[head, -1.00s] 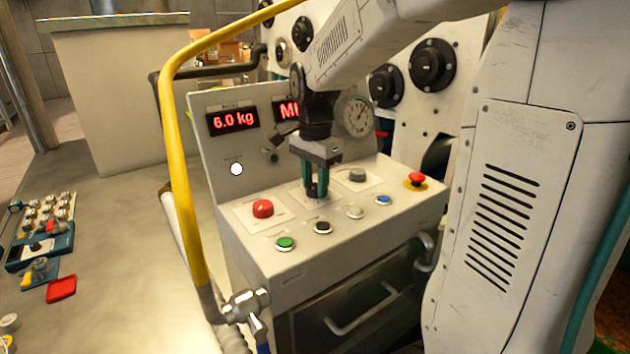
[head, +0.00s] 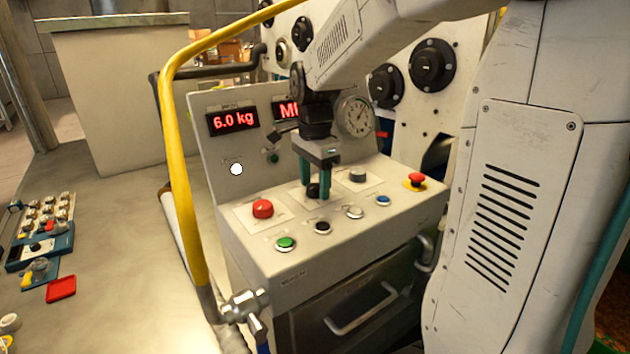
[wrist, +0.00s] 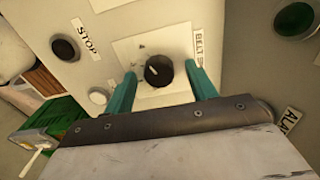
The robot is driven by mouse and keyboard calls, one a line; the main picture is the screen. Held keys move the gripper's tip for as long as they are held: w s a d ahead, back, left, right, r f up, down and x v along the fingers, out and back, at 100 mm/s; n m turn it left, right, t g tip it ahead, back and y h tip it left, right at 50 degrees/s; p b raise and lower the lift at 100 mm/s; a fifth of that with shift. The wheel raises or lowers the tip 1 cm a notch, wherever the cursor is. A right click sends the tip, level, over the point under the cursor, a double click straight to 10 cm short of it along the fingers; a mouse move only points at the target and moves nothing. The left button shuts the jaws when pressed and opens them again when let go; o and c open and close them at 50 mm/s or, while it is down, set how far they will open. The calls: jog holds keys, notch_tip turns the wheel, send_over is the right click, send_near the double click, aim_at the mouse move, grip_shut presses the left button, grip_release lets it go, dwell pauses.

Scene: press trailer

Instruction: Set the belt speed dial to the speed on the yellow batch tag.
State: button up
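The belt speed dial (wrist: 159,71) is a black round knob with a pale pointer mark, on a white plate beside a label partly reading "BELT". In the head view the dial (head: 313,190) shows between my fingertips on the sloped panel. My gripper (wrist: 160,84) is open, its two teal fingers on either side of the dial with gaps showing. In the head view my gripper (head: 312,196) points down over the panel. The scale marks on the dial plate are too small to read. I cannot make out a yellow batch tag in these views.
A red button (head: 262,208), a green button (head: 285,243), a grey knob (head: 357,174) and a red emergency stop (head: 416,180) surround the dial. A display (head: 232,120) reads 6.0 kg. A yellow rail (head: 180,150) stands left of the panel.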

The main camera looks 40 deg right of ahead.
aim_at(315, 186)
notch_tip(315, 186, up, 8)
jog(key=shift+f, duration=0.1)
dwell(0.5)
dwell(0.4)
jog(key=shift+f+n, duration=0.1)
jog(key=shift+n, duration=0.7)
jog(key=s+f+n, duration=0.1)
jog(key=n, duration=0.1)
jog(key=s+a+f+n, duration=0.1)
jog(key=s+n, duration=0.1)
jog(key=shift+s, duration=0.1)
jog(key=s+a+n, duration=0.1)
jog(key=s, duration=0.1)
jog(key=s+a+n, duration=0.1)
jog(key=s+n, duration=0.1)
jog(key=s+a+f+n, duration=0.1)
jog(key=s, duration=0.1)
jog(key=shift+n, duration=0.4)
jog(key=s+a+f+n, duration=0.1)
jog(key=s+a+n, duration=0.1)
jog(key=s+n, duration=0.2)
jog(key=s+a+f+n+t, duration=0.1)
jog(key=s+a+n, duration=0.2)
jog(key=s, duration=0.6)
jog(key=shift+s+a+f+n, duration=0.2)
jog(key=shift+s+a+n, duration=0.15)
jog(key=shift+n, duration=0.05)
